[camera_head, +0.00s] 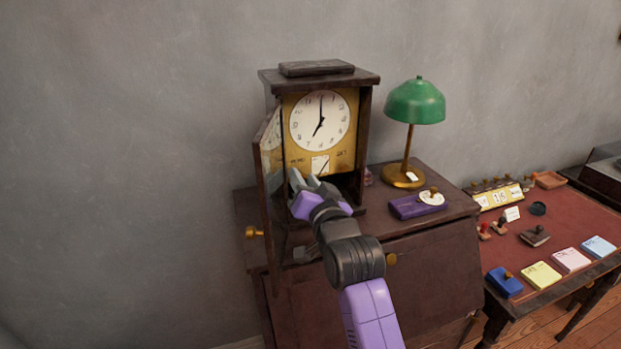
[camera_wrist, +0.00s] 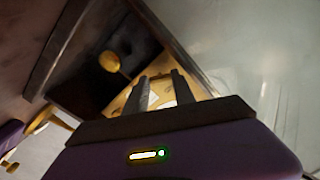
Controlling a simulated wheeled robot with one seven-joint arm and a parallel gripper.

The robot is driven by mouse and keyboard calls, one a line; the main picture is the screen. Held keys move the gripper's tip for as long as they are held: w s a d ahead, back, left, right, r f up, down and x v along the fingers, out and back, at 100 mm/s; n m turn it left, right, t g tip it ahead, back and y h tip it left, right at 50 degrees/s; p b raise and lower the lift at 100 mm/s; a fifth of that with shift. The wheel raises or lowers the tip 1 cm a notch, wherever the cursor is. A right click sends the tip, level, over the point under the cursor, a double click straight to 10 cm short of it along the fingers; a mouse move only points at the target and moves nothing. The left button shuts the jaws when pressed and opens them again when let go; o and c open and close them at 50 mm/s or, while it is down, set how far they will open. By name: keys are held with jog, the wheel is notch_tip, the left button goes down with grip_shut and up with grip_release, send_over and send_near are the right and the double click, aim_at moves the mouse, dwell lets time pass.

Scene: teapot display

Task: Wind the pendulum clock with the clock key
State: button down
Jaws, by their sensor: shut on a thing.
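The pendulum clock (camera_head: 345,168) stands on the dark wooden cabinet, its glass door (camera_head: 270,150) swung open to the left. Its white dial (camera_head: 320,120) is set in a gold face plate with a small white panel below. My gripper (camera_head: 303,182) is in front of the lower left of the clock, close to the open door. In the wrist view its fingers (camera_wrist: 161,78) point at the gold plate, with the round brass pendulum bob (camera_wrist: 109,61) to their left. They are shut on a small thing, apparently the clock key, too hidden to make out. I cannot tell whether it touches the clock.
A desk (camera_head: 560,225) with stamps, a calendar and coloured pads is farther right. The open door leaves little room on my gripper's left.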

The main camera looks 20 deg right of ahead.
jog(key=shift+d+r, duration=0.3)
jog(key=c, duration=1.1)
grip_release()
jog(key=shift+o, duration=0.3)
jog(key=shift+f, duration=0.15)
jog(key=shift+a+f, duration=0.1)
jog(key=shift+a, duration=0.15)
jog(key=shift+s, duration=0.15)
